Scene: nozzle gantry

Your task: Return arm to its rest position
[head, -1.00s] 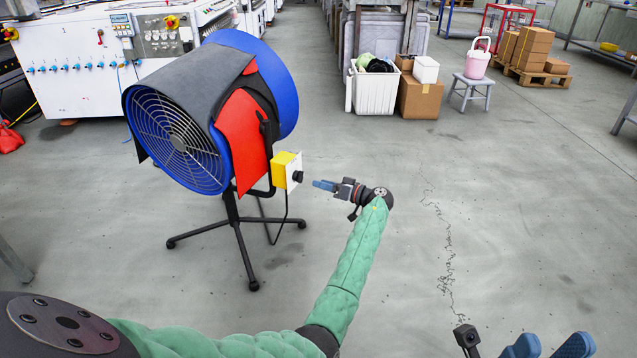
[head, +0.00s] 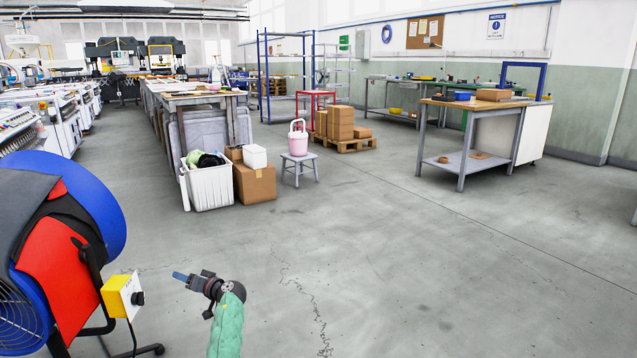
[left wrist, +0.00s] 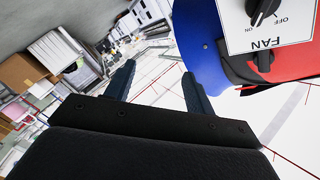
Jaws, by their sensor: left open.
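My left gripper (head: 180,276) is in the lower left of the head view, with its blue fingers pointing left toward the fan's switch box. In the left wrist view its two fingers (left wrist: 158,88) are spread with nothing between them. The blue and red drum fan (head: 62,235) stands at the left edge of the head view. Its yellow and white switch box (head: 121,296) is a short gap from my fingertips. In the left wrist view the box's face (left wrist: 268,22) shows a black knob with OFF and ON marks and the word FAN. My right gripper is out of view.
A white bin (head: 208,187), a cardboard box (head: 255,184) and a grey stool (head: 300,168) with a pink bucket (head: 298,143) stand beyond the arm. A workbench (head: 470,150) is at the right. The floor in the middle and right is clear.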

